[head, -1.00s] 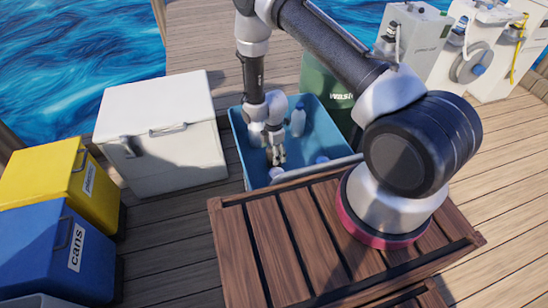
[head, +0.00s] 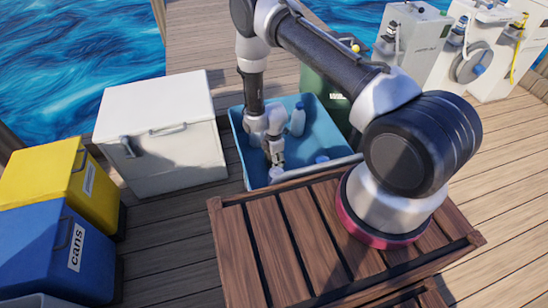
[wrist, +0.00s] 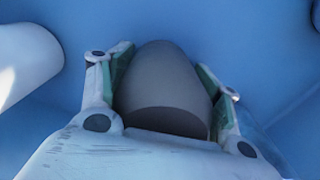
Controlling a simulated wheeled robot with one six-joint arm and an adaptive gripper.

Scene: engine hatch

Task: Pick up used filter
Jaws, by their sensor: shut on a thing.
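The used filter (wrist: 165,85), a dark grey rounded body with a flat lower face, is between the two fingers of my gripper (wrist: 168,72) in the wrist view. The pads touch it on both sides, and my gripper is shut on it. In the head view my gripper (head: 276,160) is low inside the blue crate (head: 239,140). The filter cannot be made out clearly there, as the fingers cover that spot.
A white cooler box (head: 160,125) is left of the crate, a green waste bin (head: 318,85) behind right. A wooden crate (head: 285,245) is in front.

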